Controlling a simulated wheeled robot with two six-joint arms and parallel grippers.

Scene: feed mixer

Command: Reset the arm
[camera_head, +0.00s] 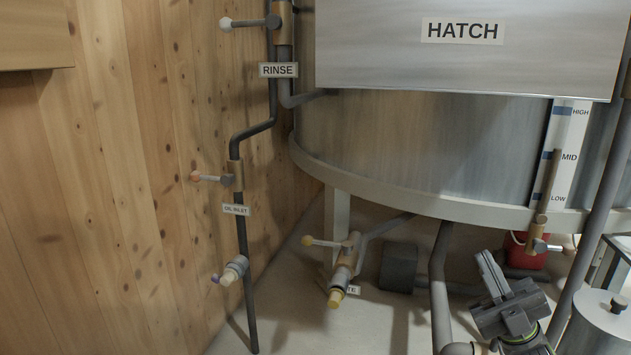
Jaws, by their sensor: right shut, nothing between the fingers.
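My right gripper (489,272) is in the lower right of the head view, in front of the mixer tank (410,150). Its fingers point up and a little left, and they are together with nothing between them. It appears apart from the tank and the pipes around it. Part of its arm shows below it at the bottom edge. My left gripper is out of the picture.
A valve with a yellow handle (322,242) sits left of my gripper, by a grey pipe (440,285). A lidded metal can (600,325) is at the lower right. A level gauge (565,155) hangs above. Wall pipes (244,240) with valves run at left.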

